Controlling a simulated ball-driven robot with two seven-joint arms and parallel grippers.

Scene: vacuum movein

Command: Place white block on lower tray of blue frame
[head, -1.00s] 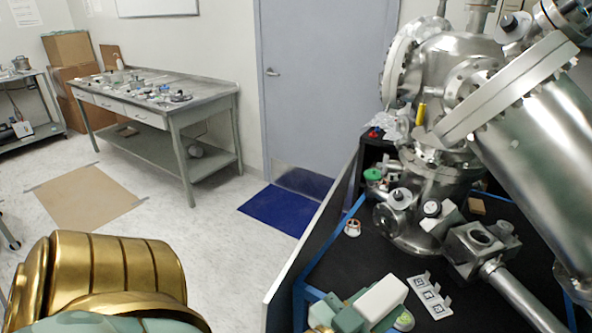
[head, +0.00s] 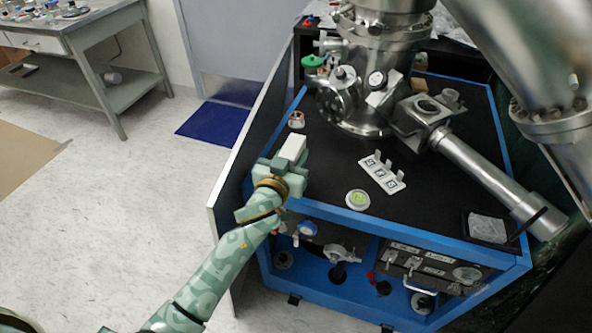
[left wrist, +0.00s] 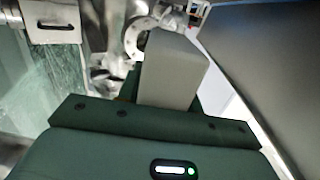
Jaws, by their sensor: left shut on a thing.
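My left gripper (head: 286,166) is shut on the white block (head: 293,148), which sticks up from its jaws. The block also shows close in the left wrist view (left wrist: 173,72), and its lower end is hidden by the gripper. The gripper is at the left edge of the blue frame (head: 450,253), over or just beside its black top; I cannot tell its height. The frame's lower level shows through its open front, below the black top, with valves and fittings in it. My right gripper is not in view.
A steel vacuum chamber (head: 365,85) with a slanting pipe (head: 485,175) stands on the black top. A marker plate (head: 382,174), a green-centred disc (head: 358,199) and a small clear tray (head: 487,228) lie there. A panel (head: 232,185) stands left.

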